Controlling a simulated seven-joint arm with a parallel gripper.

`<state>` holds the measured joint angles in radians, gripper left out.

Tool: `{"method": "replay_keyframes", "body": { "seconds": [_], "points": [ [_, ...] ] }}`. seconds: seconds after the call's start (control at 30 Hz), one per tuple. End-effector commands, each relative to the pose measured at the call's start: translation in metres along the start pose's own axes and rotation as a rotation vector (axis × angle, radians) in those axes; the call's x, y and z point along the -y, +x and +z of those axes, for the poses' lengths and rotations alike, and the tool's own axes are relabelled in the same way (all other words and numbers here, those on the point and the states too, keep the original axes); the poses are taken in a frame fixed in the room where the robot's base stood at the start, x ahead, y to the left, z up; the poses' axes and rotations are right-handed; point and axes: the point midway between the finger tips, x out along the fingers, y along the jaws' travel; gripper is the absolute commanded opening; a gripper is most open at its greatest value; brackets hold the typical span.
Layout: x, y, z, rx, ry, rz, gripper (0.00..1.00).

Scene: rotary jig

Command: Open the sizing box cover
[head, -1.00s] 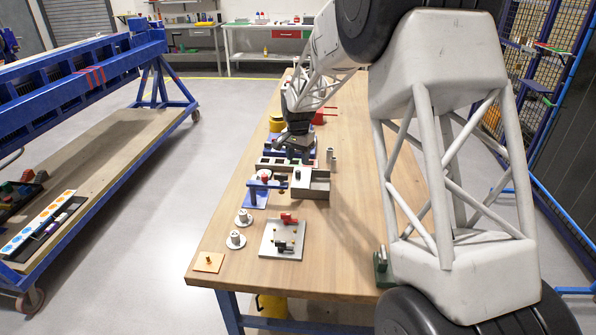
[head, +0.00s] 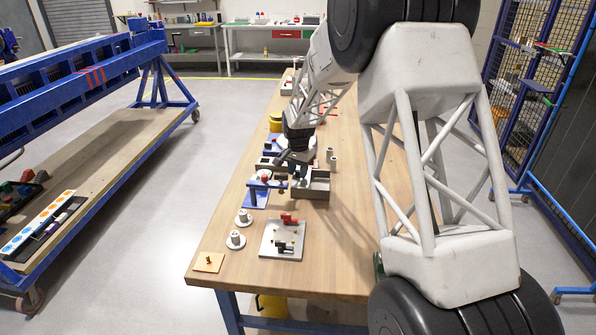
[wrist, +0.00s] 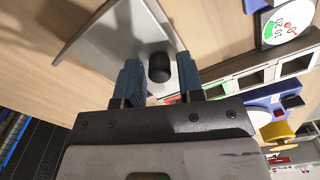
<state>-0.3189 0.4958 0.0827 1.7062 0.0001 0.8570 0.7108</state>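The grey metal box (head: 318,190), which I take for the sizing box, stands mid-table in the head view. My gripper (head: 295,176) points down at its left side. In the wrist view a grey metal panel with raised edges (wrist: 105,45) lies under the fingers; I cannot tell whether it is the cover or the box. A black round knob (wrist: 160,68) shows between the two blue fingers of my gripper (wrist: 158,60). The fingers are apart, with a visible gap on each side of the knob. The cover's hinge is not clear.
A row of pale-framed slots (wrist: 243,84), a round dial gauge (wrist: 290,22) and a blue fixture (wrist: 276,104) lie right of the fingers. A plate with red and black parts (head: 282,240) and two pale round pieces stand nearer. The table's right side is largely clear.

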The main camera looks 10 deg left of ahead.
Motion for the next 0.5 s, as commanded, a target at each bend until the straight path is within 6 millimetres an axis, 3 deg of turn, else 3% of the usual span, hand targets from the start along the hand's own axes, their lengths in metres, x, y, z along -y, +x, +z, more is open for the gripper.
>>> {"method": "replay_keyframes", "body": {
  "seconds": [0.03,0.2,0.5],
  "points": [
    [0.0,0.0,0.0,0.0,0.0,0.0,0.27],
    [0.0001,-0.0001,0.0,0.0,0.0,0.0,0.01],
    [-0.0032,-0.0004,-0.0015,0.0,0.001,0.0,0.0]
  ]
}}
